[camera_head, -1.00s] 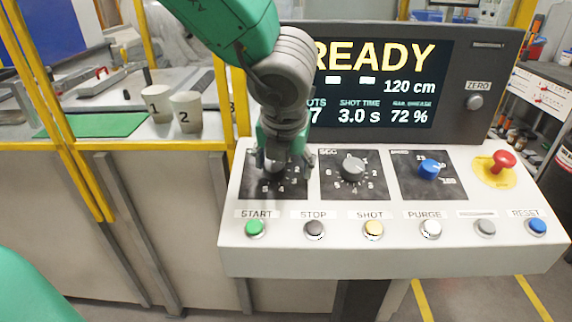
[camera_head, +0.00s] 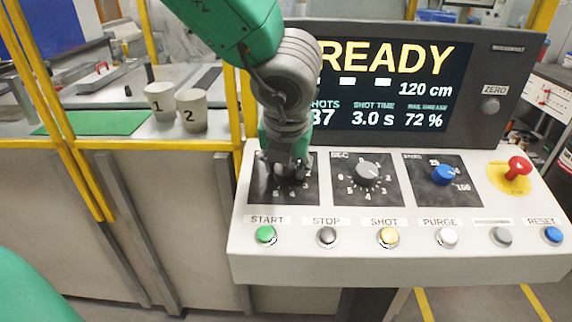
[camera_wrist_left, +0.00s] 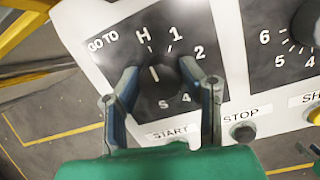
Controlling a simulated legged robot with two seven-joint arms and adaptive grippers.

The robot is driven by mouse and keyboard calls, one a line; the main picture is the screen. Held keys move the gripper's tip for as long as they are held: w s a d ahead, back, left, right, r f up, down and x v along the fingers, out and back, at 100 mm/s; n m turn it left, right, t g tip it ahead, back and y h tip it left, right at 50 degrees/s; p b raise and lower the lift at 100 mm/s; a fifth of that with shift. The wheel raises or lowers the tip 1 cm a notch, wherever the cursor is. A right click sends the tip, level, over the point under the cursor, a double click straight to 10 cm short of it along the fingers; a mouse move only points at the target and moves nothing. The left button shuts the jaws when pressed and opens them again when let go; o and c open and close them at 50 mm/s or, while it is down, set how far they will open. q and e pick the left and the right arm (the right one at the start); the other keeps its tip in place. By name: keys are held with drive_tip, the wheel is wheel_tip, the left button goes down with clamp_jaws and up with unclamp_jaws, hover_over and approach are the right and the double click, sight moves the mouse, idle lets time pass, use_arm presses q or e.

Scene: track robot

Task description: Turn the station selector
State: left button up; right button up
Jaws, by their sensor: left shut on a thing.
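The station selector (camera_wrist_left: 157,76) is a dark round knob on a black plate marked GO TO, with H, 1, 2, 4 and 5 around it in the left wrist view. In the head view my left gripper (camera_head: 287,168) comes down from above and covers most of the selector. The number 3 is not readable. My right gripper is not in view.
A SEC knob (camera_head: 367,172) and a blue knob (camera_head: 444,174) sit to the right, then a red emergency button (camera_head: 518,167). A row of push buttons, with green START (camera_head: 265,235) leftmost, runs below. The READY screen (camera_head: 390,85) stands behind. Two numbered cups (camera_head: 193,112) stand left.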

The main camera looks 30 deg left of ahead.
use_arm(q)
drive_tip(key=shift+d, duration=0.1)
drive_tip(key=shift+s+r+m+p, duration=0.1)
drive_tip(key=shift+m+p, duration=0.9)
drive_tip(key=shift+p, duration=0.05)
drive_tip(key=shift+m+h+p, duration=0.3)
drive_tip(key=shift+m+p, duration=0.5)
drive_tip(key=shift+m, duration=0.1)
drive_tip(key=m+h+p, duration=0.1)
drive_tip(key=m+p, duration=1.2)
drive_tip(key=shift+h, duration=0.4)
drive_tip(key=m+p, duration=0.1)
drive_tip(key=m, duration=0.1)
drive_tip(key=shift+m, duration=0.4)
drive_tip(key=shift+m+g, duration=0.4)
drive_tip(key=shift+m, duration=1.8)
drive_tip(key=o, duration=1.1)
